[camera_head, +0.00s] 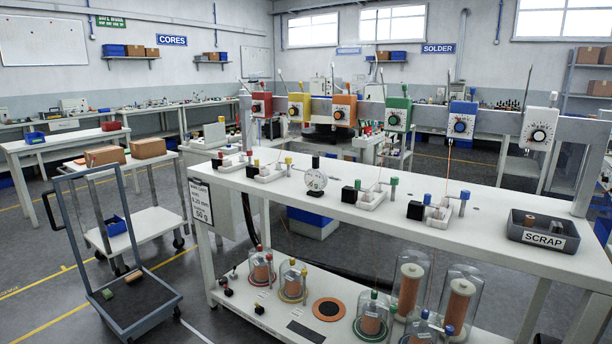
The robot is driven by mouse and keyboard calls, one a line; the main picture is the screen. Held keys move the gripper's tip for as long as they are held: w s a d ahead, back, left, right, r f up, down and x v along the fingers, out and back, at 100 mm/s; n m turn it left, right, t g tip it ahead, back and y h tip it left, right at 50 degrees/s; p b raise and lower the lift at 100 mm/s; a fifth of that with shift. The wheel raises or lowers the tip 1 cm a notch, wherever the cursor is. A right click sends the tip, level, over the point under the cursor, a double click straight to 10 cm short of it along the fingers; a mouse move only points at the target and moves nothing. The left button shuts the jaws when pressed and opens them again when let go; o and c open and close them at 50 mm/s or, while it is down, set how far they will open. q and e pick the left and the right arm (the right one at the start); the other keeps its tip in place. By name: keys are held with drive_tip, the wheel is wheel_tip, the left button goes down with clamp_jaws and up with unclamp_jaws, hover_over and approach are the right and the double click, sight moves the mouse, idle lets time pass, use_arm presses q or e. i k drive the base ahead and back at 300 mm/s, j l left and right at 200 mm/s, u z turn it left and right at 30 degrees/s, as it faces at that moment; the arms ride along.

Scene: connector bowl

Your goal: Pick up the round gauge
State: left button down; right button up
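A round gauge (316,181) with a white dial face and a dark top stands upright on the white workbench (400,232), near the middle of its length. A small black block (316,192) sits at the gauge's lower edge; I cannot tell whether it is part of the gauge. Neither of my grippers shows in the head view.
Small fixtures with black blocks and coloured knobs stand along the bench. A grey scrap tray (543,232) is at its right end. Coloured dial boxes (343,111) hang from a rail above. A lower shelf holds glass-domed spools (410,285). A cart (128,300) stands left.

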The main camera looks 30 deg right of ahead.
sight(316, 178)
drive_tip(key=i+j+z, duration=0.1)
drive_tip(key=i+z, duration=0.15)
drive_tip(key=i, duration=1)
